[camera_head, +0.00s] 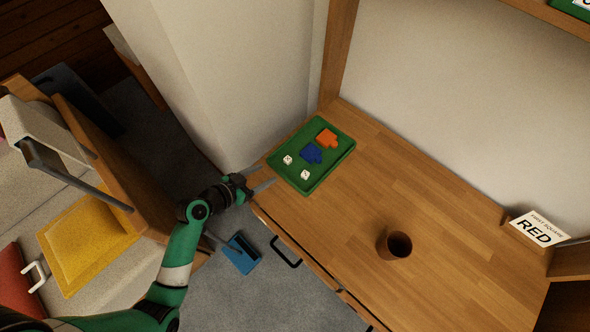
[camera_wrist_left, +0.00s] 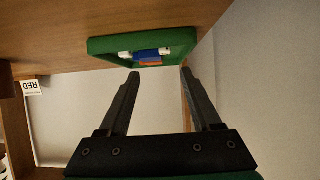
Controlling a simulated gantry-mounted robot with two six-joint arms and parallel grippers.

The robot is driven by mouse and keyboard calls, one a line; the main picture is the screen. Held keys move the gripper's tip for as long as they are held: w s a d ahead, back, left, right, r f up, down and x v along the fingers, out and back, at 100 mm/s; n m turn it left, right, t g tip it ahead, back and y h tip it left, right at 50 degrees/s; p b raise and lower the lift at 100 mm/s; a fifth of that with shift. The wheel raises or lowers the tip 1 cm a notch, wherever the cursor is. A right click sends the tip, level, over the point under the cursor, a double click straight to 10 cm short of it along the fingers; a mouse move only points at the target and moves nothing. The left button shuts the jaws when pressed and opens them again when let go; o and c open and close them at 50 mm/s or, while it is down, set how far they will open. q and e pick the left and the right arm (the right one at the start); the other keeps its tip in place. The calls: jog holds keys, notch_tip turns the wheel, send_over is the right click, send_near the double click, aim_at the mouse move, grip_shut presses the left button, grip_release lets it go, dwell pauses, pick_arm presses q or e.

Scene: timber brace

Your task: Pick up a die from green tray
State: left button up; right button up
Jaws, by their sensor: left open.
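The green tray (camera_head: 322,172) lies on the wooden table near its left edge, against the wall. In it are two white dice, one (camera_head: 288,160) at the tray's left side and one (camera_head: 305,174) near its front edge, plus a blue piece (camera_head: 311,153) and an orange piece (camera_head: 327,138). My left gripper (camera_head: 262,186) is open and empty, just left of the tray and apart from the dice. In the left wrist view the tray (camera_wrist_left: 105,45) shows beyond the open fingers (camera_wrist_left: 160,75), with the dice small at its edge. My right gripper is not in view.
A brown cup (camera_head: 394,245) stands on the table to the right of the tray. A white card reading "RED" (camera_head: 536,229) stands at the far right. The tabletop (camera_head: 350,215) between tray and cup is clear. A wall rises behind the tray.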

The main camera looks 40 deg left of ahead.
aim_at(285, 160)
pick_arm(q)
jog(key=shift+w+a, duration=0.1)
jog(key=shift+a, duration=0.2)
jog(key=b+x, duration=0.2)
jog(key=x, duration=0.3)
jog(key=shift+w+f, duration=0.35)
jog(key=shift+w, duration=0.3)
jog(key=b+x, duration=0.2)
jog(key=x, duration=0.2)
jog(key=shift+w+a+f+b, duration=0.1)
jog(key=shift+a+f+b, duration=0.05)
jog(key=shift+f+b, duration=0.15)
jog(key=shift+w, duration=0.4)
jog(key=shift+c, duration=0.3)
grip_shut()
